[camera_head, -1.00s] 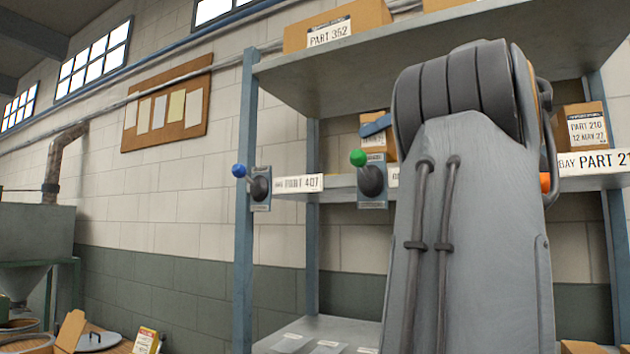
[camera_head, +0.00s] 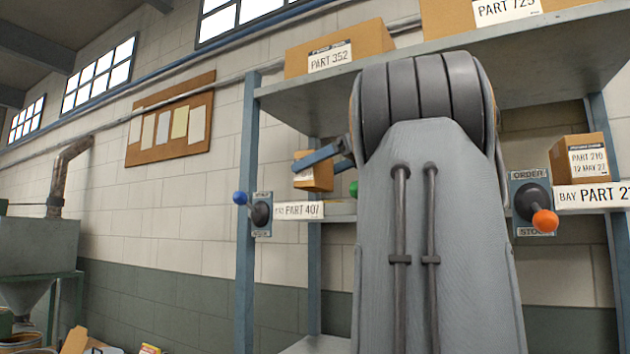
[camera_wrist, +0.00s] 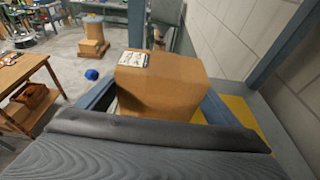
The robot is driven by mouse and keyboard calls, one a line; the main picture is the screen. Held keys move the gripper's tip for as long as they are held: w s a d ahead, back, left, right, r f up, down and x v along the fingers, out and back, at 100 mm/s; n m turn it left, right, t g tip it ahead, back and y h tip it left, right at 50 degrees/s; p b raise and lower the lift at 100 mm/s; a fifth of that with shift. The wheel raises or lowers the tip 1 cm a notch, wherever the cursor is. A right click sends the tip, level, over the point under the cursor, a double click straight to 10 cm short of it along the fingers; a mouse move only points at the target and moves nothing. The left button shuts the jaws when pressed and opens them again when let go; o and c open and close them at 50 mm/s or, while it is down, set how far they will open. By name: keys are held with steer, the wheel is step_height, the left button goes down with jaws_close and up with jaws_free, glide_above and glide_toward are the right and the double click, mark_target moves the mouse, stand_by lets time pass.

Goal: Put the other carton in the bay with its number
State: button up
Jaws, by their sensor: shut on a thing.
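A small brown carton (camera_head: 318,178) is held by my gripper (camera_head: 322,158), whose blue fingers show beside it in the head view. In the wrist view the carton (camera_wrist: 165,88) sits between the two fingers of my gripper (camera_wrist: 158,100). Its white label is too small to read. The carton appears above the middle shelf, near the PART 407 bay label (camera_head: 300,210); I cannot tell whether it touches the shelf. Another carton marked PART 210 (camera_head: 573,172) stands in the right bay, above its bay label (camera_head: 592,197). My arm hides the middle bay.
Levers with a blue knob (camera_head: 240,198), a green knob (camera_head: 354,188) and an orange knob (camera_head: 545,220) stick out from the shelf front. Cartons PART 352 (camera_head: 365,47) and PART 725 (camera_head: 440,18) stand on the top shelf. A blue post (camera_head: 246,240) bounds the left side.

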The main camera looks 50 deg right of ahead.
mark_target(314, 190)
steer(key=shift+w+a+f+p, duration=0.15)
steer(key=shift+f+p, duration=0.35)
steer(key=shift+f, duration=1.2)
steer(key=shift+f, duration=0.15)
steer(key=o, duration=1.5)
steer(key=shift+o, duration=0.2)
steer(key=b+v, duration=0.3)
steer(key=v, duration=0.9)
